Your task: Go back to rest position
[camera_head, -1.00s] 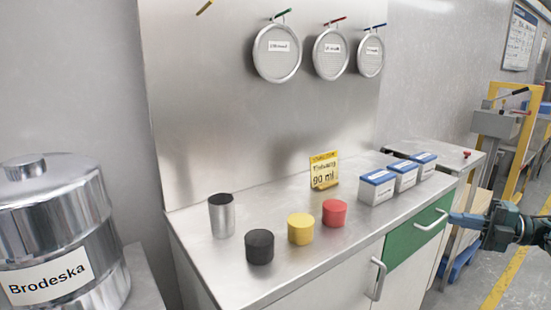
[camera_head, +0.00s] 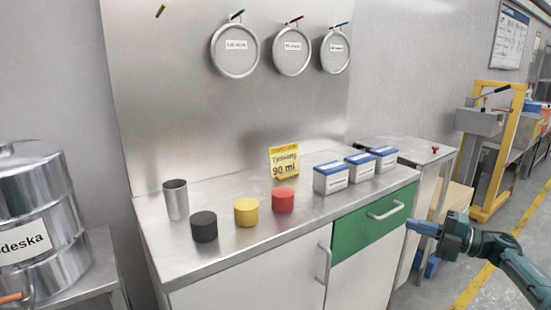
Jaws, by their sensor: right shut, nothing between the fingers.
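My right gripper (camera_head: 424,228) shows at the right of the head view, with its arm coming in from the lower right. It is shut and empty. It is in front of the cabinet, to the right of the green drawer (camera_head: 365,226) and its handle, with a visible gap to the handle. The drawer looks closed. My left gripper is not in view.
The steel counter (camera_head: 245,235) holds a metal cup (camera_head: 175,199), black (camera_head: 204,227), yellow (camera_head: 246,211) and red (camera_head: 283,200) cylinders, a yellow sign (camera_head: 284,161) and several blue-white boxes (camera_head: 331,177). A large steel canister (camera_head: 50,250) stands left.

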